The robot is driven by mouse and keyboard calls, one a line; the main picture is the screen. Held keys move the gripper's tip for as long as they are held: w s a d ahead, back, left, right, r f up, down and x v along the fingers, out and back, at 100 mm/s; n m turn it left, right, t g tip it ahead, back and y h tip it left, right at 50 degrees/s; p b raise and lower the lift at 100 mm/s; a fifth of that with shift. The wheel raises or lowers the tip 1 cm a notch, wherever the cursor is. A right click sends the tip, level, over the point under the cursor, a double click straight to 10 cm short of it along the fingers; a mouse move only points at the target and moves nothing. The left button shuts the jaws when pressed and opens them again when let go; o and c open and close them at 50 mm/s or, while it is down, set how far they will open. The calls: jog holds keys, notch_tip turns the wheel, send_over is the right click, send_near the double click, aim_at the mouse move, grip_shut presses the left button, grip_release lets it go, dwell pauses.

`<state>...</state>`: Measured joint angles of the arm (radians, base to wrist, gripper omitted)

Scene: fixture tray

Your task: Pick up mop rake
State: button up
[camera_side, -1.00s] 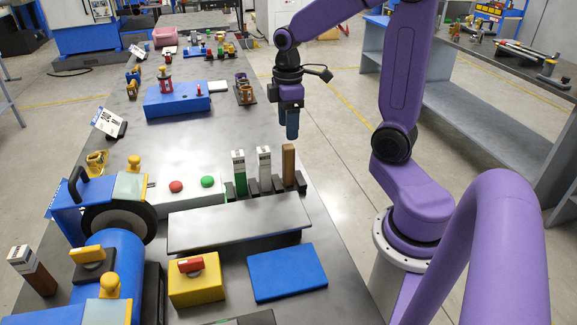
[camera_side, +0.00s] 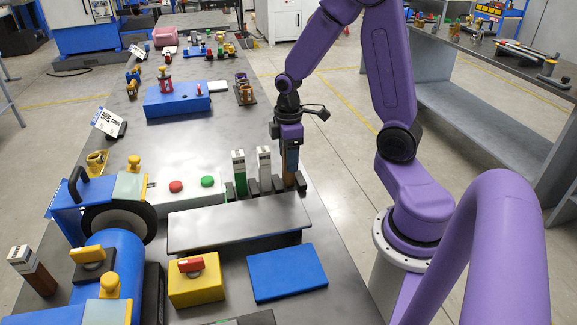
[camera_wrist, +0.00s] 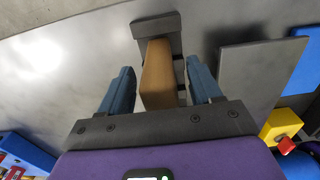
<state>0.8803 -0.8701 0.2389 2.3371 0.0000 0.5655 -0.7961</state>
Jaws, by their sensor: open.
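I see nothing that I can clearly tell as a mop rake. A brown upright block (camera_side: 289,179) stands in a dark slotted holder (camera_side: 300,184) at the right end of a short row. My gripper (camera_side: 291,160) is lowered over this block and hides its upper part in the side view. In the wrist view, the tan block (camera_wrist: 157,75) lies between the two blue fingers of my gripper (camera_wrist: 161,88). The fingers are open, with a gap on each side of the block.
Two upright blocks with white tops, one green below (camera_side: 240,177) and one dark (camera_side: 264,170), stand just left of the brown block. A grey plate (camera_side: 235,225) lies in front. A yellow box with a red knob (camera_side: 195,285) and a blue plate (camera_side: 287,272) are nearer.

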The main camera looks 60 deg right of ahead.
jog(key=shift+c, duration=0.3)
jog(key=c, duration=1.1)
jog(key=shift+w+r, duration=0.1)
jog(key=shift+r, duration=0.75)
jog(key=s+a+r, duration=0.4)
jog(key=s+r, duration=0.7)
jog(key=s, duration=0.2)
jog(key=shift+s+r, duration=0.15)
jog(key=shift+s, duration=0.15)
